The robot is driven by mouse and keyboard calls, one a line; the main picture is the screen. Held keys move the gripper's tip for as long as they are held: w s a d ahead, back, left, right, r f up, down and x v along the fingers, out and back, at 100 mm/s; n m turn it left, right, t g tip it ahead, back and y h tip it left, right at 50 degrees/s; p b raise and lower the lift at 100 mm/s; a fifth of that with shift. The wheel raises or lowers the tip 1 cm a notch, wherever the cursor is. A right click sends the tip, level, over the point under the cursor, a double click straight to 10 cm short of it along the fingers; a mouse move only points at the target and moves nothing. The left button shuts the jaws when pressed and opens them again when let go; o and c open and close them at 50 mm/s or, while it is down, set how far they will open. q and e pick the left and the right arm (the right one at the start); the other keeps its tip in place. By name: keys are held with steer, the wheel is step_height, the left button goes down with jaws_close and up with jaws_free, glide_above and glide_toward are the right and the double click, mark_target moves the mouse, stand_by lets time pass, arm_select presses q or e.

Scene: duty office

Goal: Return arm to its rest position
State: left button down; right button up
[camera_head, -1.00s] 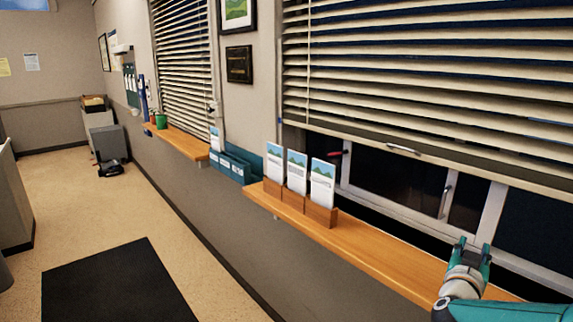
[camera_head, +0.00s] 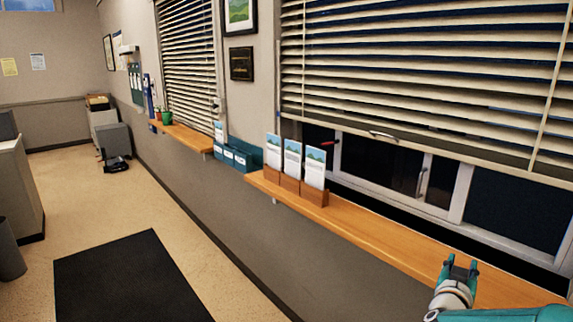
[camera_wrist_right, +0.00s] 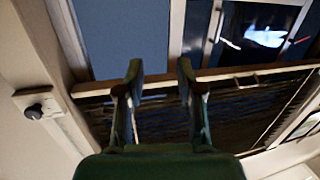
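My right gripper (camera_head: 460,267) shows at the lower right of the head view, in front of the near wooden sill. Its teal fingers point up and stand apart. In the right wrist view the two fingers (camera_wrist_right: 158,75) are spread with nothing between them. Window and blind lie beyond them, tilted in that picture. My left gripper is not in view.
The wooden sill (camera_head: 375,235) runs along the window wall. Brochure holders (camera_head: 292,183) stand on its far end. Slatted blinds (camera_head: 420,80) hang above the window. A black mat (camera_head: 130,280) lies on open floor. A grey bin (camera_head: 8,250) stands at left.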

steer(key=s+a+f+n+g+y, duration=0.1)
steer(key=s+a+f+n+y, duration=0.15)
steer(key=a+f, duration=0.55)
steer(key=s+a+f+n+g+y, duration=0.1)
steer(key=s+a+f+n+y, duration=0.2)
steer(key=f, duration=0.9)
steer(key=s+a+f+n+g+y, duration=0.1)
steer(key=a+f+g+y, duration=0.1)
steer(key=a+f+y, duration=0.5)
steer(key=s+a+f+g+y, duration=0.1)
steer(key=s+a+f+g, duration=0.3)
steer(key=s, duration=0.7)
steer(key=s+a+f+g+y, duration=0.2)
steer(key=s+a+f+g, duration=0.2)
steer(key=s+a+f, duration=0.4)
steer(key=s+a, duration=0.2)
steer(key=s, duration=0.2)
steer(key=shift+f+m, duration=0.35)
steer(key=shift+f, duration=0.05)
